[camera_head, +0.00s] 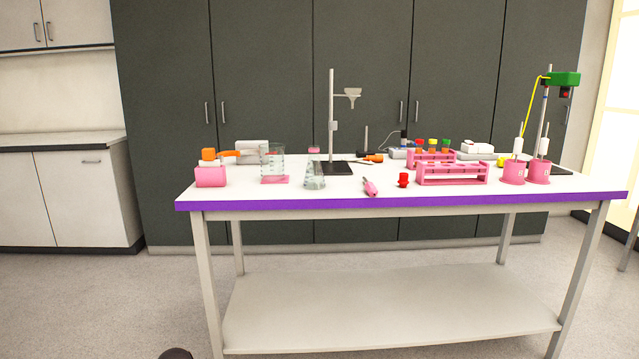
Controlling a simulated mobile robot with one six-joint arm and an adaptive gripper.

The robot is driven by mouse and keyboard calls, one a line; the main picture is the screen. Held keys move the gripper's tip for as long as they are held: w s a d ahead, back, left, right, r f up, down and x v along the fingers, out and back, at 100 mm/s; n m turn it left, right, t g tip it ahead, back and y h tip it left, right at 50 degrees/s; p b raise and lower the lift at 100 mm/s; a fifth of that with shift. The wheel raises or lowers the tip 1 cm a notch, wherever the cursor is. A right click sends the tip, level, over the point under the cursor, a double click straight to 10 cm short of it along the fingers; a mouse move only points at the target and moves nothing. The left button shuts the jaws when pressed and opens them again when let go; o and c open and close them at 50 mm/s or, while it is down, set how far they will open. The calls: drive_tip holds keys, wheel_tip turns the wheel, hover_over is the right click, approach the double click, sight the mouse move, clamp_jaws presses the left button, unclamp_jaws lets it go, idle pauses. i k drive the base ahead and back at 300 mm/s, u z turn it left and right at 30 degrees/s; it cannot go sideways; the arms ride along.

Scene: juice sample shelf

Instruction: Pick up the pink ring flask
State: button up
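The pink ring flask (315,179) stands upright on the white bench top (235,192), left of the middle. It is a clear conical flask with a pink ring (314,149) at its neck. It stands close to the front edge, just left of the stand's black base. Nothing hides it from the front. My gripper is not in view.
A glass beaker (273,163) and a pink block (210,177) stand left of the flask. A retort stand (332,110) is behind it. A pink tool (370,187), red stopper (403,180), pink rack (452,180) and pink cups (513,174) are to the right.

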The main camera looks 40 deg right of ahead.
sight(314, 178)
drive_tip(key=u, duration=0.1)
drive_tip(key=k, duration=1.15)
drive_tip(key=z, duration=1.35)
drive_tip(key=i, duration=1)
drive_tip(key=z, duration=0.05)
